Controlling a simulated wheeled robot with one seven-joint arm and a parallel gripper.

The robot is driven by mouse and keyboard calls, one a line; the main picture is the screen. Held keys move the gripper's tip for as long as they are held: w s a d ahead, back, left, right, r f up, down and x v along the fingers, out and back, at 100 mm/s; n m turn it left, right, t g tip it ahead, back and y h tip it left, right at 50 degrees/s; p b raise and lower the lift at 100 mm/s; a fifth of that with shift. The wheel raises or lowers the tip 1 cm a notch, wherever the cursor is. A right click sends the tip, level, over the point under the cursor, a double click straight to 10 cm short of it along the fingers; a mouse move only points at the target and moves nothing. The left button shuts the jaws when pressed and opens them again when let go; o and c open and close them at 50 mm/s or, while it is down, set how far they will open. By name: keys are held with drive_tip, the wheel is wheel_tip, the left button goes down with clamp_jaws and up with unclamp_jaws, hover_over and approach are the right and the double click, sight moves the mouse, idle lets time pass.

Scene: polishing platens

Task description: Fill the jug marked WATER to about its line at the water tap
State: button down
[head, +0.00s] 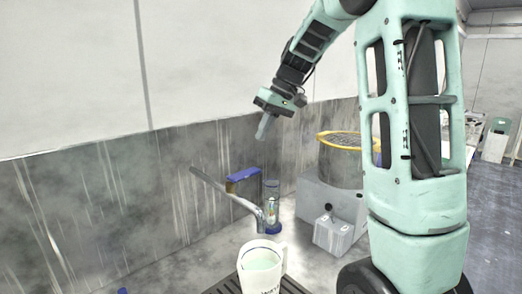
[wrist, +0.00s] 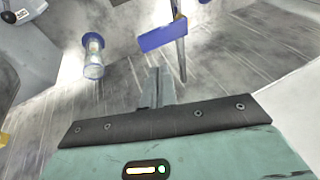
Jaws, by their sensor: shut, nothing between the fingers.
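The white jug (head: 262,282) stands upright on a dark slatted grate at the bottom of the head view. Pale greenish liquid shows inside it, and a dark band and partly cut-off lettering are on its side. I cannot read the word or compare the level with a line. A grey metal tap (head: 226,191) with a long slanting bar rises behind the jug; no stream can be made out. My gripper (head: 264,127) is raised well above and behind the jug, apart from it. Its fingers (wrist: 155,86) are shut and empty in the wrist view.
A clear cylinder with blue ends (head: 271,207) stands behind the tap and shows in the wrist view (wrist: 93,58). A yellow-rimmed drum (head: 340,160) on a grey block stands at right. The slatted grate (head: 228,287) lies under the jug.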

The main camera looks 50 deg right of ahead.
drive_tip(key=shift+a+v, duration=0.2)
drive_tip(key=shift+v, duration=0.85)
drive_tip(key=shift+a+v, duration=0.15)
drive_tip(key=shift+v, duration=0.85)
drive_tip(key=shift+r, duration=0.15)
